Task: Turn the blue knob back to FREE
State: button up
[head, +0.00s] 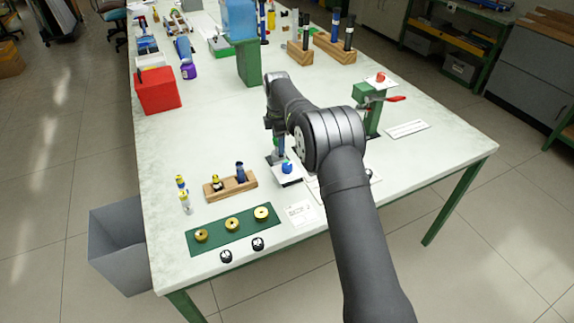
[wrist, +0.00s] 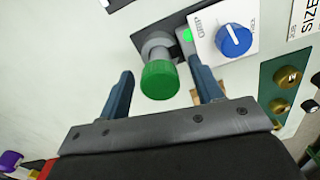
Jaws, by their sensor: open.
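The blue knob (wrist: 235,40) sits on a white plate (wrist: 210,48) in the wrist view, right of my gripper. Its white pointer line slants toward the plate's upper left. A label that seems to read LOCK is at the plate's right edge; the lettering at the upper left is too small to read surely. The knob also shows in the head view (head: 287,167), beside my gripper's end. My gripper (wrist: 161,72) is open, its two fingers apart. A green-capped cylinder (wrist: 160,80) appears between them; whether they touch it I cannot tell. The knob is outside the fingers.
A small green light (wrist: 187,35) shows by the plate. A green mat (head: 215,240) with brass discs and a wooden block (head: 228,190) lie left of the knob. A red box (head: 158,90) and a green stand with a red-handled lever (head: 385,99) stand farther back. Open table lies mid-left.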

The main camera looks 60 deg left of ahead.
jog(key=shift+w+r, duration=0.1)
jog(key=shift+c, duration=0.8)
notch_tip(320, 180, up, 4)
jog(key=w+d+m, duration=0.2)
jog(key=d+m, duration=0.1)
jog(key=m, duration=0.9)
send_near(287, 165)
jog(key=shift+m, duration=0.3)
notch_tip(287, 165, down, 9)
jog(key=shift+f, duration=0.1)
jog(key=shift+c, duration=0.4)
jog(key=c, duration=0.9)
